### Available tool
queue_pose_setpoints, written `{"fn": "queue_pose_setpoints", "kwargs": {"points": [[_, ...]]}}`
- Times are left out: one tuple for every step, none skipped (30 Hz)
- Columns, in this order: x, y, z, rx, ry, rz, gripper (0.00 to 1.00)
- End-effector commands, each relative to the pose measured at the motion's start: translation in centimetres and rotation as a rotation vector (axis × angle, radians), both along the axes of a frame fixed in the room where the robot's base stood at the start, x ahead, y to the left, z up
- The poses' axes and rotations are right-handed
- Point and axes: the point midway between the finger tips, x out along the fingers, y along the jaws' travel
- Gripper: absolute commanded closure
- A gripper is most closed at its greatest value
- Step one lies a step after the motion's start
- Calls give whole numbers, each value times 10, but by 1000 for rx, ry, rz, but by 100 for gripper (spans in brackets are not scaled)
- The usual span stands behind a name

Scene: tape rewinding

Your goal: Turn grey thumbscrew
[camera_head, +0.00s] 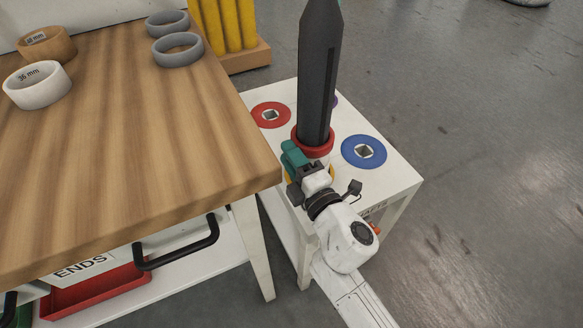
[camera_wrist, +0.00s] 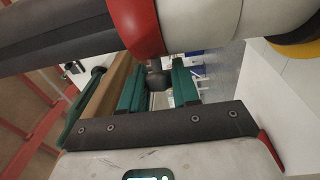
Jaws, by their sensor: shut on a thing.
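In the wrist view the grey thumbscrew (camera_wrist: 155,80) is a small dark knob just below the red collar (camera_wrist: 137,25). My gripper (camera_wrist: 160,88) has its two green fingers on either side of it and is shut on it. In the head view my gripper (camera_head: 293,156) is at the left front of the red collar (camera_head: 313,140), at the foot of a tall dark grey post (camera_head: 319,80). The thumbscrew is hidden there behind the gripper.
The post stands on a small white table (camera_head: 394,182) with red (camera_head: 270,115) and blue (camera_head: 364,151) discs. A wooden bench (camera_head: 140,130) is close on the left, with several tape rings. Yellow rolls (camera_head: 224,25) stand behind. Floor to the right is clear.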

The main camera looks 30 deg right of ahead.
Motion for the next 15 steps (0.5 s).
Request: {"fn": "queue_pose_setpoints", "kwargs": {"points": [[1, 0, -7, 8, -15, 0, 100], [0, 0, -7, 11, -21, 0, 100], [0, 0, -6, 16, -30, 0, 100], [0, 0, -6, 19, -36, 0, 100], [0, 0, -6, 21, -42, 0, 100], [0, 0, -5, 25, -49, 0, 100], [0, 0, -4, 27, -53, 0, 100], [0, 0, -4, 28, -57, 0, 100], [-1, 0, -3, 30, -59, 0, 100], [-1, 0, -3, 31, -61, 0, 100], [-1, 0, -2, 31, -62, 0, 100], [-1, 0, -2, 32, -63, 1, 100], [-1, 0, -1, 33, -63, 0, 100], [-1, 0, -1, 33, -63, 0, 100], [-1, 0, -1, 33, -63, 0, 100]]}}
